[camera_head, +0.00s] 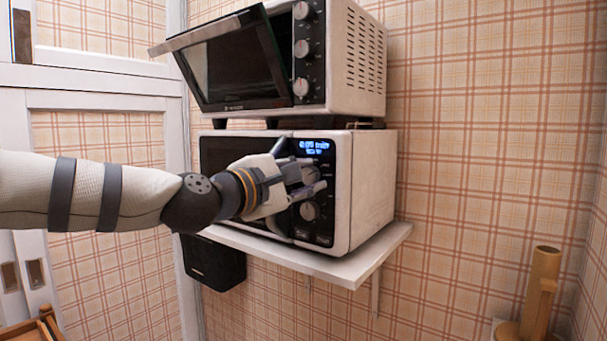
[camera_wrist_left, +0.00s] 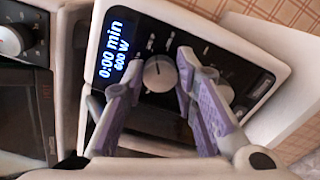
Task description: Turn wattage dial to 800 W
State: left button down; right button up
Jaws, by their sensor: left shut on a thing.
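The microwave (camera_head: 372,190) stands on a shelf, its dark control panel facing me. Its blue display (camera_head: 315,147) also shows in the wrist view (camera_wrist_left: 117,52), reading 0:00 min and what looks like 600 W. My left gripper (camera_head: 318,178) is at the panel just below the display. In the wrist view my left gripper (camera_wrist_left: 158,62) has its purple-padded fingers on either side of the upper dial (camera_wrist_left: 158,73), shut on it. A second, lower dial (camera_head: 309,210) is clear in the head view; in the wrist view a finger partly covers it. My right gripper is not in view.
A toaster oven (camera_head: 350,60) with its glass door (camera_head: 235,65) tilted open and several knobs sits on top of the microwave. The white shelf (camera_head: 350,268) has a free front edge. A wooden object (camera_head: 540,295) stands at lower right.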

pick_arm(q)
jog(key=m, duration=0.3)
jog(key=shift+m, duration=0.3)
jog(key=shift+m+p, duration=0.35)
jog(key=shift+m, duration=1.05)
jog(key=shift+f, duration=0.1)
jog(key=c, duration=1.3)
grip_release()
jog(key=v, duration=1.2)
